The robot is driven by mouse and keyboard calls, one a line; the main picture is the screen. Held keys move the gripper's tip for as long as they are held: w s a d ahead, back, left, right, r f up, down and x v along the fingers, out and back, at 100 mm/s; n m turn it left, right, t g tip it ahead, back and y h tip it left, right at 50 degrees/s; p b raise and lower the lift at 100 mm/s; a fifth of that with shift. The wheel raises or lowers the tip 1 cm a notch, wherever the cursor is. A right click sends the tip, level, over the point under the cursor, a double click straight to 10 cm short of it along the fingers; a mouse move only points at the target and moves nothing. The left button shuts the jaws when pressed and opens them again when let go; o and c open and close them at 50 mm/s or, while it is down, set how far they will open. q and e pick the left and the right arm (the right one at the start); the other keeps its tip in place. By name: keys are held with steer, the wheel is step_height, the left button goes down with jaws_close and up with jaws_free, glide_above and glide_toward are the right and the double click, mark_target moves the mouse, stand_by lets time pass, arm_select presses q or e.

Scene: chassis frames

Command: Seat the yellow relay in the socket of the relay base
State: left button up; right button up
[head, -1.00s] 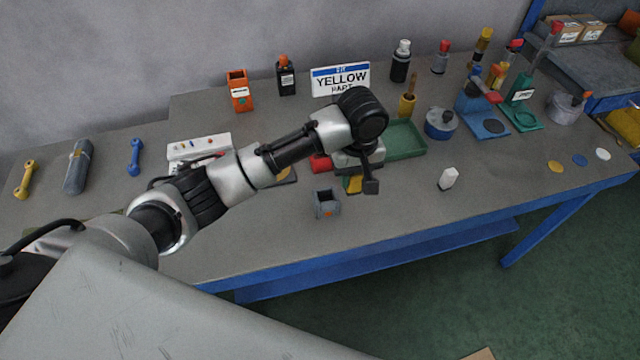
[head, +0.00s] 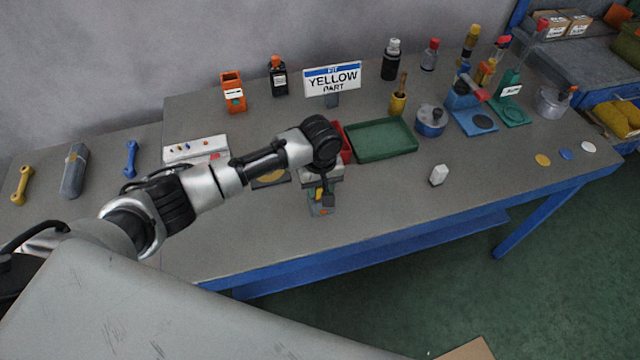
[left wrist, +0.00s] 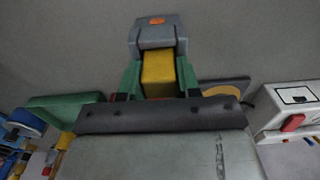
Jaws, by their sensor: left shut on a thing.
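The yellow relay (head: 319,191) is held between the fingers of my left gripper (head: 323,194). In the left wrist view the relay (left wrist: 158,74) shows as a yellow block between the two green fingers (left wrist: 159,82). The relay base (head: 320,210) is a small grey block with an orange mark, near the front of the table. In the left wrist view the base (left wrist: 158,34) lies just beyond the relay and lines up with it. The gripper partly covers the base in the head view. I cannot tell whether relay and base touch; the socket opening is hidden.
A green tray (head: 382,140) lies right of my gripper, with a red part (head: 346,150) beside it. A small white block (head: 439,175) stands farther right. A sign reading "FIT YELLOW PART" (head: 332,80) stands behind. The table's front right is mostly clear.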

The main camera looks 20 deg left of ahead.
arm_select(q)
steer(key=o, duration=0.9)
steer(key=shift+o, duration=0.2)
steer(key=shift+r, duration=0.1)
step_height(320, 180, up, 12)
steer(key=b, duration=0.1)
